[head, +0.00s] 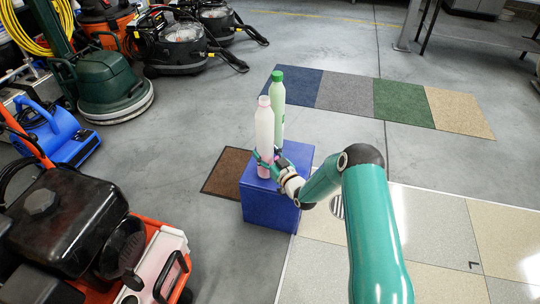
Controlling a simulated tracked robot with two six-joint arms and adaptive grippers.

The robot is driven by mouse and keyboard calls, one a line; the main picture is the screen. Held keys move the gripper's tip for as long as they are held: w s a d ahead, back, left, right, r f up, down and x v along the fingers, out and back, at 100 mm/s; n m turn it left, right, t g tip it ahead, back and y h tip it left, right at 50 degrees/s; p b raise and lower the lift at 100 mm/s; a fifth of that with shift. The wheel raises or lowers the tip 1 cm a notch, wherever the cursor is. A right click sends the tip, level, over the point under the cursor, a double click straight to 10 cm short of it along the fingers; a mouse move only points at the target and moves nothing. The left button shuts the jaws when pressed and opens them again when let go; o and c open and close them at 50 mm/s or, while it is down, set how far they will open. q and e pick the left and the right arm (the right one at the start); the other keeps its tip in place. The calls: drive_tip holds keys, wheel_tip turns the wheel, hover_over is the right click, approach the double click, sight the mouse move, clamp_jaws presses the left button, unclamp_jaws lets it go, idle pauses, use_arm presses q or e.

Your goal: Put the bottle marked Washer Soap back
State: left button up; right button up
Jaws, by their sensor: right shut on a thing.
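A white bottle with a pinkish cap and a pink lower part (264,128) stands upright at the near side of a blue box (268,212). A light green bottle with a green cap (278,105) stands upright just behind it, partly hidden by it. No label is readable, so I cannot tell which bottle is marked Washer Soap. My right gripper (266,163) reaches in from the right and is shut around the lower part of the white bottle. I cannot tell whether that bottle's base touches the box top. My left gripper is not in view.
A brown mat (224,174) lies left of the box. A strip of coloured mats (345,96) lies behind it. Floor machines, including a green scrubber (105,85), a blue blower (65,135) and an orange-framed engine unit (70,220), crowd the left. The floor at right is mostly clear.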

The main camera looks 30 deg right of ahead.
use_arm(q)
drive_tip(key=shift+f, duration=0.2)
use_arm(e)
drive_tip(key=shift+f, duration=0.4)
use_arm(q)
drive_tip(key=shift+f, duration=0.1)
use_arm(e)
drive_tip(key=shift+f, duration=0.1)
drive_tip(key=o, duration=1.3)
